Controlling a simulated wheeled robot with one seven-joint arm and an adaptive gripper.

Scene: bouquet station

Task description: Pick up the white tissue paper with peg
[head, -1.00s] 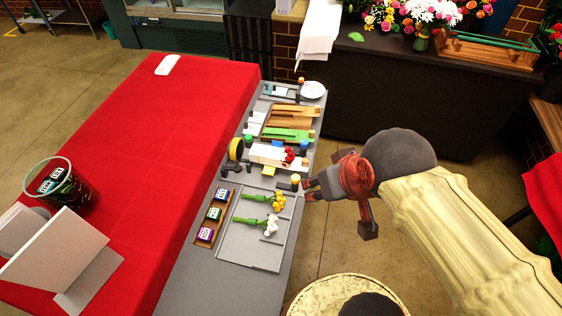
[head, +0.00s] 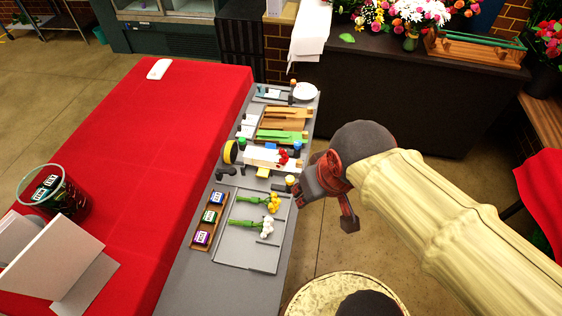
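A flat white sheet (head: 260,157) lies near the middle of the grey work station, beside small red flowers (head: 283,157). Smaller white pieces (head: 249,124) lie further back on the station's left side. I cannot tell from here which of these is the tissue paper, and no peg can be made out clearly. My gripper (head: 300,196) is at the right edge of the station, beside a small yellow-topped item (head: 290,180) and apart from the white sheet. Its fingers are small and dark, seen from behind; whether they are open is unclear. I see nothing held in it.
Yellow (head: 273,201) and white flowers (head: 266,228) lie on a grey tray (head: 240,253) in front. A wooden rack (head: 194,240) of labelled boxes is left of it. Green and brown wooden holders (head: 290,117) stand behind. The red table (head: 140,160) is mostly clear.

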